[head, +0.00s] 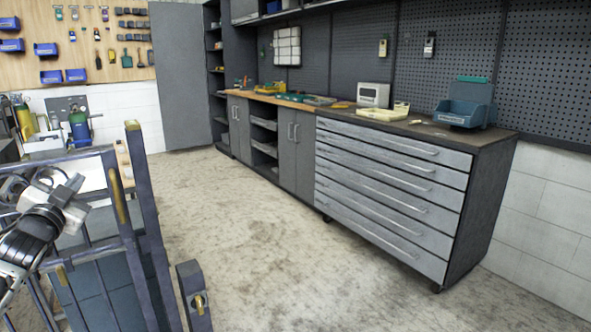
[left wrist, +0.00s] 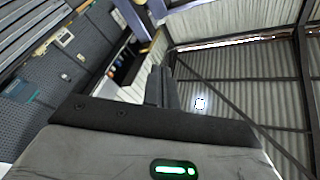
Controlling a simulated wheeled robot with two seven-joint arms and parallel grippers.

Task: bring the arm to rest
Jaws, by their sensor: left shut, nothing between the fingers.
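My left arm comes in at the left edge of the head view, and its gripper (head: 68,187) is held up beside a dark metal gate (head: 148,215). Its fingers are shut with nothing between them. From this angle I cannot tell whether the gripper touches the gate's bars. In the left wrist view the dark fingers (left wrist: 163,87) stand close together against the ceiling. My right gripper is not in view.
A short post with a brass latch (head: 198,300) stands at the gate's right. A grey drawer cabinet (head: 390,190) with a blue bin (head: 465,103) on top lines the right wall. The concrete floor (head: 260,240) between is clear.

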